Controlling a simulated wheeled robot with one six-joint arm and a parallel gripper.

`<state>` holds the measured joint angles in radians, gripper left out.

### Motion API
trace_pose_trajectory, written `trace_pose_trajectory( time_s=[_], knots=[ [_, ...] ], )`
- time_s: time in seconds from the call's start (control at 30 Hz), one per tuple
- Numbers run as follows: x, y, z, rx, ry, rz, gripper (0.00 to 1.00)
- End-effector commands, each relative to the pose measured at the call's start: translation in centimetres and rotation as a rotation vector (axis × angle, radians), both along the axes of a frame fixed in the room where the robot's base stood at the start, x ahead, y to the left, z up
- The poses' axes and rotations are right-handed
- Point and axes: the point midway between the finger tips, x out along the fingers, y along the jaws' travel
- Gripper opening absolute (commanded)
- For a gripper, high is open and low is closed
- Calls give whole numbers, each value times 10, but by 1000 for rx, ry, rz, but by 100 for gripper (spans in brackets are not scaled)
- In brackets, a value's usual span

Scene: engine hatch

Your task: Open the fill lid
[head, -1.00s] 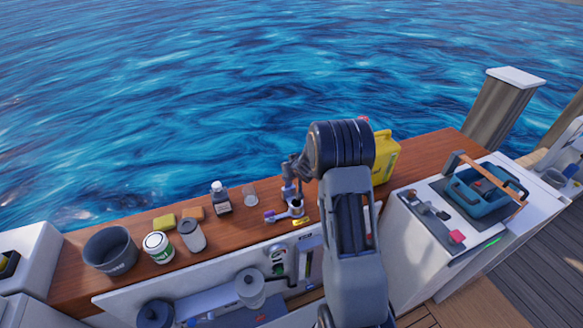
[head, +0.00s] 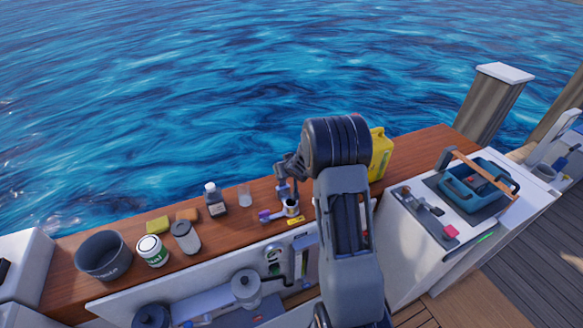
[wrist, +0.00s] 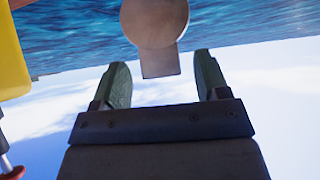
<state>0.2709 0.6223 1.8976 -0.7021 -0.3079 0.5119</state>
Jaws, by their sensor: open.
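A pale round disc with a square tab (wrist: 155,25) shows in the wrist view; it looks like the fill lid. Its tab points down between my fingertips, with a gap on both sides. My gripper (wrist: 161,72) is open, with two green-grey fingers. In the head view my gripper (head: 286,188) is small and partly hidden by my arm, over the wooden ledge. Just below it is a small round metal fitting (head: 291,207), by a yellow label (head: 296,220). I cannot tell clearly from the head view how the lid stands.
A yellow can (head: 380,153) stands close right of my gripper; it also shows in the wrist view (wrist: 12,55). A clear glass (head: 245,196) and a dark bottle (head: 215,200) stand to the left on the ledge (head: 345,170). Water lies behind.

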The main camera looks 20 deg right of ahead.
Motion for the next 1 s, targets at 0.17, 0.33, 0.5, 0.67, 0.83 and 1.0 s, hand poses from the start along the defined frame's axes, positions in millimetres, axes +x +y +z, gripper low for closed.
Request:
trace_pose_trajectory(
  time_s=[0.17, 0.33, 0.5, 0.67, 0.83, 1.0],
  knots=[
    [-28, 0, 25, -1, -3, -2, 68],
    [-55, 1, 47, -1, -3, 0, 68],
    [-76, 1, 65, -1, -2, -1, 68],
    [-88, 1, 75, 0, -1, 0, 68],
    [-94, 1, 79, -1, -1, 1, 68],
    [-95, 1, 78, -1, 0, 1, 68]
  ],
)
